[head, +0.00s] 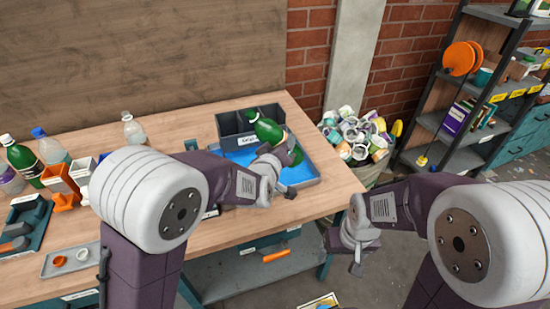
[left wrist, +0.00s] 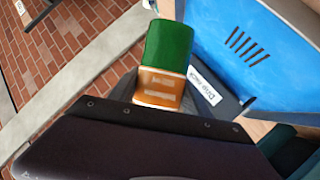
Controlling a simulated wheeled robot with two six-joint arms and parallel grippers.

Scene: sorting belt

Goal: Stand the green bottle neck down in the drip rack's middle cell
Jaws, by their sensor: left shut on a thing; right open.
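The green bottle (head: 267,130) is in my left gripper (head: 284,152), tilted, above the blue tray and in front of the drip rack. Its upper left end overlaps the rack in the head view; I cannot tell if it touches. In the left wrist view the bottle (left wrist: 168,45) shows green with an orange label close to the gripper. The dark grey drip rack (head: 232,142) has open cells side by side, and the bottle partly hides its front. My left gripper is shut on the bottle; its fingers are mostly hidden. My right gripper (head: 356,262) is open and empty, off the table's right edge.
The blue tray (head: 304,171) lies before the rack. Several bottles, including another green one (head: 24,163), stand at the table's left. A small grey tray (head: 71,261) with caps is at front left. A full bin (head: 357,137) stands right of the table, near a shelf (head: 440,127).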

